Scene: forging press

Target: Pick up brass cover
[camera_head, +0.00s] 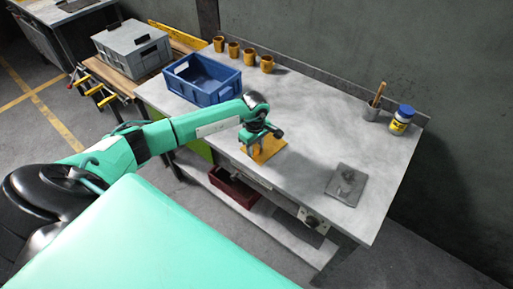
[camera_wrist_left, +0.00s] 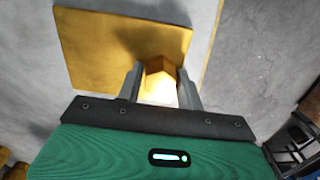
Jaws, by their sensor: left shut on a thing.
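The brass cover (camera_head: 268,150) is a flat, square, yellow-brown plate near the front edge of the grey workbench. In the left wrist view the brass cover (camera_wrist_left: 95,50) shows a bright faceted knob on it, between the two fingers. My left gripper (camera_head: 252,148) points down over the cover and is shut on this knob; the fingers also show in the left wrist view (camera_wrist_left: 160,72). I cannot tell whether the plate touches the bench top. My right gripper is not in view.
A blue crate (camera_head: 227,94) stands left of the cover, with several brass-coloured cups (camera_head: 234,50) behind. A grey plate with a raised piece (camera_head: 346,186) lies to the right. A grey cup (camera_head: 371,112) and a blue-lidded jar (camera_head: 402,121) stand at the back right. The bench middle is clear.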

